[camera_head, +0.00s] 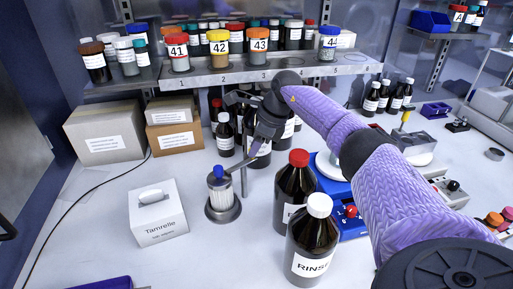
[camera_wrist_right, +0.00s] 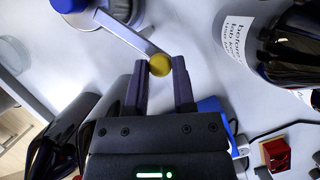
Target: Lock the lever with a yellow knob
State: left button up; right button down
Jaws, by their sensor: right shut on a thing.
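The lever (camera_wrist_right: 128,35) is a flat metal bar ending in a round yellow knob (camera_wrist_right: 159,65). In the right wrist view it runs from beside a blue cap (camera_wrist_right: 68,4) down to the knob. My right gripper (camera_wrist_right: 160,72) is shut on the yellow knob, with a dark finger on each side. In the head view my right gripper (camera_head: 257,150) reaches down behind the dark bottles. There the blue-capped clear cylinder (camera_head: 219,190) stands on a round metal base to its left. The knob is hidden by the gripper in the head view. My left gripper is out of view.
A red-capped bottle (camera_head: 294,190) and a white-capped RINSE bottle (camera_head: 312,240) stand close in front of my right arm. A white wipes box (camera_head: 157,212) is at left. Small bottles (camera_head: 225,135) stand behind the gripper, below a shelf (camera_head: 200,78) of numbered jars.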

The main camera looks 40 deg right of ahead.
jog(key=shift+c, duration=2.3)
grip_release()
jog(key=p+v, duration=0.1)
jog(key=v, duration=0.9)
